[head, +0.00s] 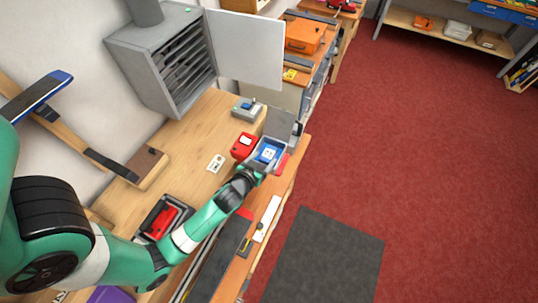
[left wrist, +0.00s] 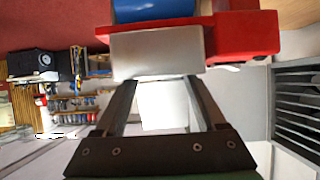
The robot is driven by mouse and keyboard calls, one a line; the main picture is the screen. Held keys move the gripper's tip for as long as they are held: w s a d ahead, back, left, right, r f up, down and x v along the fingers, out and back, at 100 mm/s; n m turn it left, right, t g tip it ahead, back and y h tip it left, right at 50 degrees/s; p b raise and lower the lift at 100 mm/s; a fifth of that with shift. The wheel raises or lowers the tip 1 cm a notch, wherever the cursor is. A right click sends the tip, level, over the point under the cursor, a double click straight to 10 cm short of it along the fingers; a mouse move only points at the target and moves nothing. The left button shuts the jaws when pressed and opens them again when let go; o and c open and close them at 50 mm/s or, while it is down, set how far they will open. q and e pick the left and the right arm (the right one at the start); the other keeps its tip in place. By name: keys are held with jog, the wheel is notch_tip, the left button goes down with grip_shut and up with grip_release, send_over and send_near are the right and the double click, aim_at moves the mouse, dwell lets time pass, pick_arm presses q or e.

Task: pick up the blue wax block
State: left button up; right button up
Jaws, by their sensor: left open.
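A blue surface (left wrist: 152,10) shows at the top edge of the left wrist view, above a pale grey face (left wrist: 157,54). My left gripper (head: 256,170) is just in front of the holder in the head view, and hides part of it. In the left wrist view its fingers (left wrist: 160,82) are apart, with nothing clearly held between them. My right gripper is not in view.
A red box (head: 244,146) stands close on the left of the holder, and an upright grey panel (head: 281,124) behind it. A grey device (head: 248,108) is farther back. A grey cabinet (head: 166,60) with an open door stands at the wall.

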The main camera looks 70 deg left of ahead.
aim_at(268, 153)
pick_arm(q)
jog(key=shift+x, duration=3)
jog(key=shift+r, duration=0.1)
grip_shut()
